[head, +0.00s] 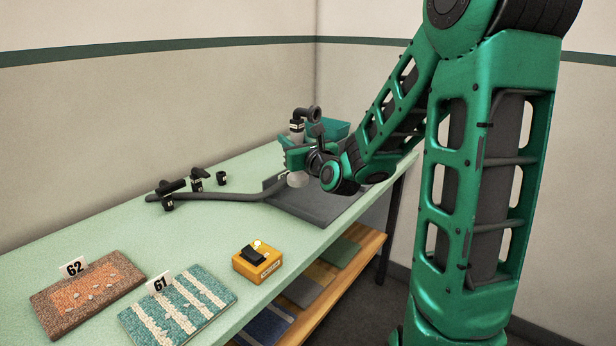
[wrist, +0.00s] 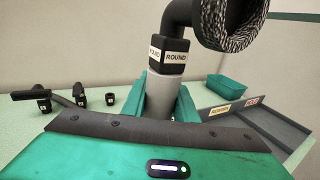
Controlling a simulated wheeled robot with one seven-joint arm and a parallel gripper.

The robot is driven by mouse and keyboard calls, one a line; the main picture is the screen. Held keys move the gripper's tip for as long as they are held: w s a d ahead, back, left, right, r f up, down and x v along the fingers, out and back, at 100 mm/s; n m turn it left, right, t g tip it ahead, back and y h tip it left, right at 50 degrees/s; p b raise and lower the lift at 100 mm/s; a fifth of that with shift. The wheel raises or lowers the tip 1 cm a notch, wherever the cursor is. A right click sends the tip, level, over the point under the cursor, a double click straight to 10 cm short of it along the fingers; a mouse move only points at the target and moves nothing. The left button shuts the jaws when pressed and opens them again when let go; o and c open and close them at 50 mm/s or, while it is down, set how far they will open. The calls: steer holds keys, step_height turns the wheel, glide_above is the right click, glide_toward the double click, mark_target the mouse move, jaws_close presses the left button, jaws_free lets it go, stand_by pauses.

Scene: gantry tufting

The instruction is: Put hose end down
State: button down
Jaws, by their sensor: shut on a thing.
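My gripper (head: 297,158) is shut on the hose end (wrist: 160,95), a pale grey upright cuff between its green fingers (wrist: 187,105). A black nozzle (wrist: 174,52) marked "ROUND" sits on top of the cuff. Its elbow bends to a round bristled head at the upper right of the wrist view. In the head view the nozzle (head: 297,128) stands above my gripper, and a pale part shows below the fingers. The dark hose (head: 235,197) lies across the green table and runs toward my gripper. Its join with the cuff is hidden.
Several black nozzles (head: 197,180) stand at the table's back left. A grey tray (head: 338,209) with labelled sections (wrist: 240,112) lies beside my gripper, and a teal bin (head: 330,130) stands behind. An orange switch box (head: 257,264) and carpet samples 61 (head: 178,309) and 62 (head: 87,292) lie in front.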

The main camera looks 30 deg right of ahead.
steer(key=w+d+f, duration=0.6)
steer(key=d+f, duration=0.3)
steer(key=f, duration=0.1)
steer(key=shift+w+d+h, duration=0.3)
steer(key=shift+d, duration=0.05)
steer(key=shift+f, duration=0.15)
steer(key=c, duration=1.4)
jaws_free()
steer(key=shift+f, duration=0.1)
